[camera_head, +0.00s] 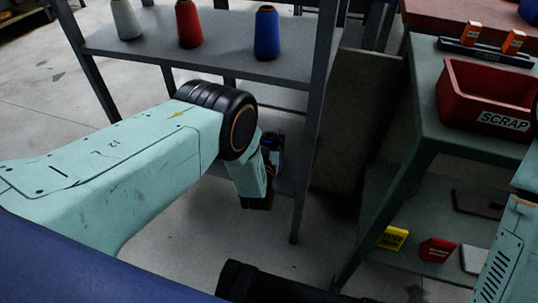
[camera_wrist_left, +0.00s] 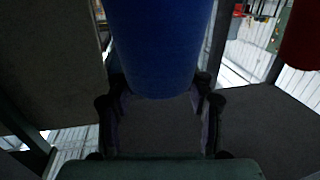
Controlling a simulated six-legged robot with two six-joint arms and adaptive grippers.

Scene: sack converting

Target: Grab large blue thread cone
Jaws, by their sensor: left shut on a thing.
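A large blue thread cone (camera_wrist_left: 158,45) fills the upper middle of the left wrist view. My left gripper (camera_wrist_left: 160,88) has a finger on each side of its lower end and is shut on it. In the head view my left arm reaches to the lower part of the grey rack, and the left gripper (camera_head: 270,150) is partly hidden there by its own wrist. A little blue shows by the gripper, too small to tell apart. Another blue cone (camera_head: 267,33) stands upright on the upper shelf, away from the gripper. My right gripper is not in view.
The upper shelf (camera_head: 220,66) also holds a red cone (camera_head: 188,25) and a grey cone (camera_head: 126,20). A rack post (camera_head: 312,130) stands just right of my left gripper. At the right, a green bench (camera_head: 425,100) carries a red scrap bin (camera_head: 480,95).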

